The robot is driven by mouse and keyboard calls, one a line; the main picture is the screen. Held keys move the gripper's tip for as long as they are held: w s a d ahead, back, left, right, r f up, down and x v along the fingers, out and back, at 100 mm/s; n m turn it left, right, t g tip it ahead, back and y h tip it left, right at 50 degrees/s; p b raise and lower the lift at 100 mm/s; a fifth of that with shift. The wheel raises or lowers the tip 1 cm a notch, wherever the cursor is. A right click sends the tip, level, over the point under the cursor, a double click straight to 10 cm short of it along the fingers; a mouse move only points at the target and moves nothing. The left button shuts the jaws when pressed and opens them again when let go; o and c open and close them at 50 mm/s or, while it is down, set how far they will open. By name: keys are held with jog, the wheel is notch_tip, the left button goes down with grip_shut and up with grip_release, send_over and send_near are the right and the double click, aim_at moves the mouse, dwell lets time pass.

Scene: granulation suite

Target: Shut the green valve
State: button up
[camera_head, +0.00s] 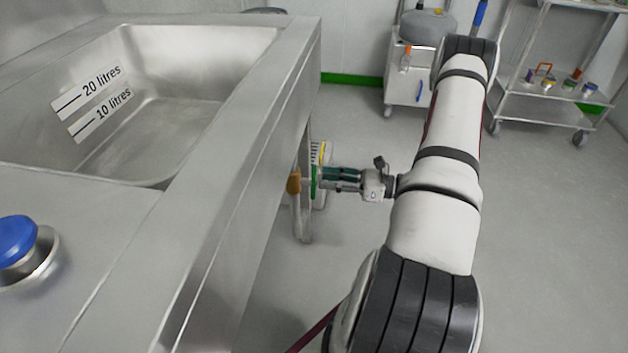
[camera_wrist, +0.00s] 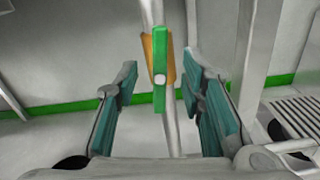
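The green valve handle (camera_wrist: 161,66) stands upright in the middle of the wrist view, with a pale round hub on its face. An orange-brown valve body (camera_wrist: 148,52) shows behind it on a pale vertical pipe. In the head view the green handle (camera_head: 314,183) is a thin upright strip beside the orange-brown body (camera_head: 293,182), at the side of the steel sink. My gripper (camera_wrist: 160,88) is open, with one teal-padded finger on each side of the handle and gaps between. In the head view my gripper (camera_head: 335,179) points left at the handle; contact cannot be told there.
The steel sink (camera_head: 265,110), marked 20 and 10 litres, fills the left. A blue button (camera_head: 16,240) is on its near top. A striped white object (camera_head: 319,153) stands behind the valve. A shelf trolley (camera_head: 545,105) stands back right. The floor on the right is clear.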

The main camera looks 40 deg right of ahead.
aim_at(314, 178)
jog(key=shift+b+x, duration=0.4)
jog(key=shift+x, duration=1.9)
grip_shut()
